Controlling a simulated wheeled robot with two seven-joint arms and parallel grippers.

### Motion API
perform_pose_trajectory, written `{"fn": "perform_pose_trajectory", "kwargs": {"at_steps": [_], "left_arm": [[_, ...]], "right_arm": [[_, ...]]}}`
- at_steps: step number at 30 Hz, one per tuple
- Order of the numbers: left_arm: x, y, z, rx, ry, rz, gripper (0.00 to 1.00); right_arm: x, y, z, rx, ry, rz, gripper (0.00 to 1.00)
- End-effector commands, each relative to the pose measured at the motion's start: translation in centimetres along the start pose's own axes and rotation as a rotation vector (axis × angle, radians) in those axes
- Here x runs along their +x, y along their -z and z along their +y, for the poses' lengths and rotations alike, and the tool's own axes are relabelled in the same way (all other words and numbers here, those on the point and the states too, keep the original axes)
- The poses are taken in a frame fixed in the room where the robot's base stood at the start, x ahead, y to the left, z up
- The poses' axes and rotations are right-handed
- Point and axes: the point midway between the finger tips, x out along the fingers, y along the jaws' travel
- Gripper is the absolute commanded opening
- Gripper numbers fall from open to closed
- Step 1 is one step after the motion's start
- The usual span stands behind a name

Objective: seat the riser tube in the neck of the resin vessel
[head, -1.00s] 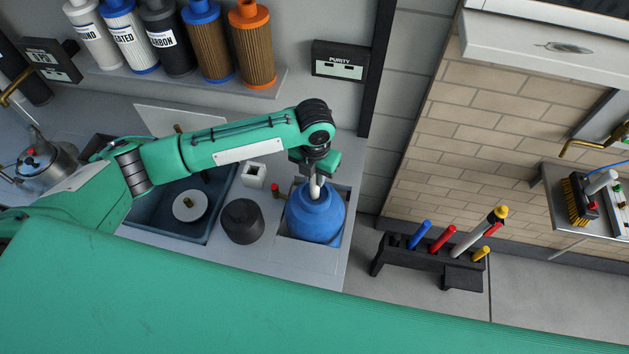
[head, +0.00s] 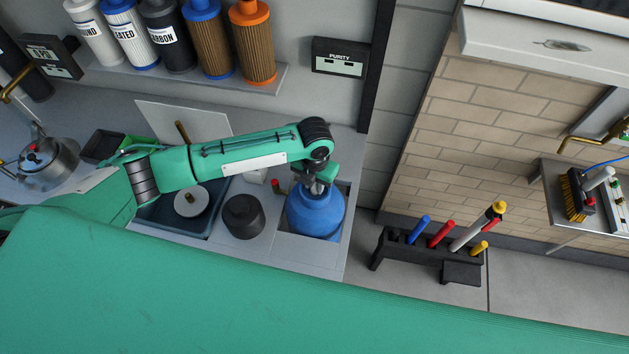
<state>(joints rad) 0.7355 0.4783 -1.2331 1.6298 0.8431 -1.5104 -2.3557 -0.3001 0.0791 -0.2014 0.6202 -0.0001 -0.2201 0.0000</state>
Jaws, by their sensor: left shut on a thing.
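The resin vessel (head: 315,215) is a round blue bottle standing in a square recess at the right end of the counter. My left gripper (head: 318,182) is right over its neck, pointing down, and is shut on the riser tube. Only a small pale bit of the tube (head: 317,188) shows between the gripper and the vessel's top. The neck is mostly hidden by the gripper, so I cannot tell how deep the tube sits. My right gripper is not in view.
A dark round cap-like piece (head: 243,216) stands left of the vessel. A blue basin (head: 168,218) holding a white disc (head: 191,201) lies further left. A black rack (head: 425,252) with coloured rods stands to the right. Filter cartridges line a shelf (head: 180,80) behind.

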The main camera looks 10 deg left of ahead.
Motion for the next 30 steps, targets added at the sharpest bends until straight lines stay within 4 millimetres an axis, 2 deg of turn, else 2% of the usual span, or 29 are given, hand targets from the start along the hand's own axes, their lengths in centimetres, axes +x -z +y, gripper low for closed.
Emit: {"fn": "perform_pose_trajectory", "kwargs": {"at_steps": [6, 7, 10, 30], "left_arm": [[0.44, 0.02, -0.02, 0.0, 0.0, 0.0, 0.0], [0.47, 0.04, -0.02, 0.0, 0.0, 0.001, 0.26], [0.51, 0.08, -0.08, 0.001, 0.001, 0.002, 0.44], [0.34, 0.35, -0.54, 0.006, 0.009, 0.006, 0.44]], "right_arm": [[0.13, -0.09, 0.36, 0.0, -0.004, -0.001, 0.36], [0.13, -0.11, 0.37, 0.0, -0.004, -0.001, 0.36], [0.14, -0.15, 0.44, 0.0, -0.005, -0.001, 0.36], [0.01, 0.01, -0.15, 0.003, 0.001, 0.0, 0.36]]}}
